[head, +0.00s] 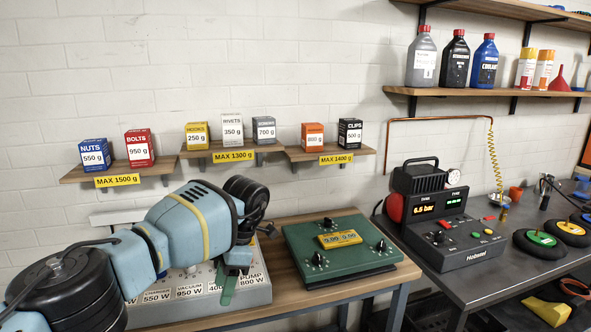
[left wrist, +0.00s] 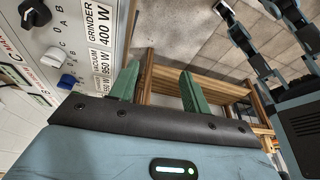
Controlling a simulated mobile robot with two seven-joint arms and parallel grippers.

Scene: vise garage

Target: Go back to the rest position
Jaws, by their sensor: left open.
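My left arm comes in from the left in the head view, and my left gripper (head: 228,288) points down in front of the grey power panel (head: 160,306). One green finger shows there. In the left wrist view both green fingers of the left gripper (left wrist: 158,88) stand apart with nothing between them. The panel (left wrist: 82,25), with its knobs and watt labels, is beside them at the left. My right gripper cannot be made out in either view.
Boxes stand on small wall shelves (head: 162,169) behind. A black tyre inflator (head: 445,230) is on the dark bench at the right. A wooden frame (left wrist: 222,92) shows beyond the fingers.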

